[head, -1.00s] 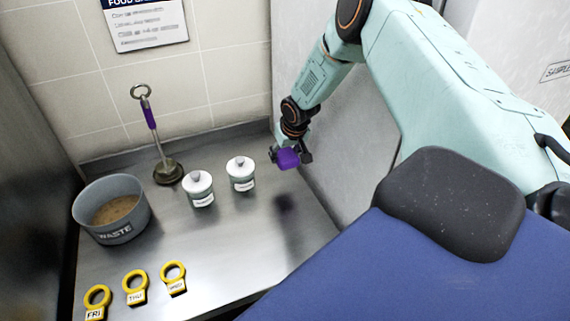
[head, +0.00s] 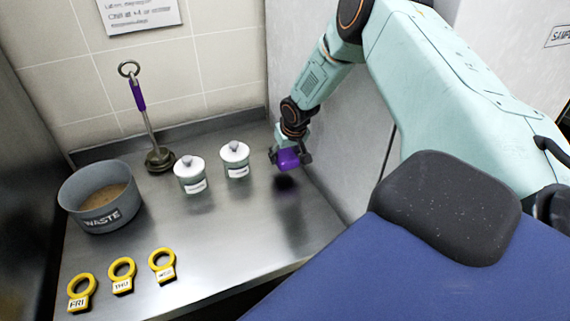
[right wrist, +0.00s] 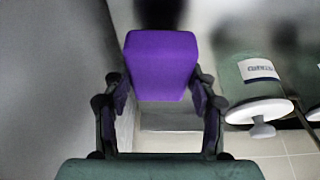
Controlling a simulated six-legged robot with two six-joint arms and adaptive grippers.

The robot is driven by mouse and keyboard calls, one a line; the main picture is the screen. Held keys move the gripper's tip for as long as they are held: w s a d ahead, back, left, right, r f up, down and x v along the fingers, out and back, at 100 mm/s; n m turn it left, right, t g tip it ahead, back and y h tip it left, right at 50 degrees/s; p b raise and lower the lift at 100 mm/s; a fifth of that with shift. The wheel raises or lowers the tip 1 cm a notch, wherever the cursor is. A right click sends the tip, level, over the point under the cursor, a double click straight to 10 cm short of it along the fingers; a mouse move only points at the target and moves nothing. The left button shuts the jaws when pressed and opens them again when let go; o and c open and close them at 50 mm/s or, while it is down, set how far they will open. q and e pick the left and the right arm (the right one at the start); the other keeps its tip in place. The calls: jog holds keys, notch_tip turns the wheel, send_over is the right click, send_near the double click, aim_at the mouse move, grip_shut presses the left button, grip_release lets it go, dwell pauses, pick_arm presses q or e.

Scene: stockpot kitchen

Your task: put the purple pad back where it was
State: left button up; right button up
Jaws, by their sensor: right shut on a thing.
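The purple pad (head: 288,158) is a small block held in my right gripper (head: 290,160), above the steel counter near its right side. A dark shadow lies on the counter just below it. In the right wrist view the purple pad (right wrist: 162,65) sits between the two fingers of my right gripper (right wrist: 160,100), which are shut on its sides. Its face toward the counter is hidden. My left gripper is not in the head view.
Two white-lidded jars (head: 190,175) (head: 235,160) stand left of the pad. Farther left are a ladle-like tool with a purple handle (head: 138,95) and a grey WASTE pot (head: 100,197). Yellow ring tags (head: 122,274) lie in front. A grey wall panel (head: 340,130) rises close on the right.

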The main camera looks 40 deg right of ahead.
jog(key=shift+a+f+b, duration=0.1)
jog(key=shift+f+b, duration=0.2)
jog(key=shift+f, duration=0.05)
jog(key=b+x, duration=0.3)
jog(key=shift+s+f, duration=0.15)
jog(key=shift+f, duration=0.3)
jog(key=shift+s+a+r, duration=0.1)
jog(key=shift+s+r, duration=0.2)
jog(key=shift+r, duration=0.15)
jog(key=shift+w+f, duration=0.15)
jog(key=shift+f, duration=0.15)
jog(key=o, duration=1)
jog(key=shift+w+f, duration=0.1)
jog(key=shift+f, duration=0.05)
jog(key=shift+o, duration=1.1)
jog(key=shift+s+r, duration=0.2)
jog(key=shift+r, duration=0.05)
jog(key=shift+w, duration=0.15)
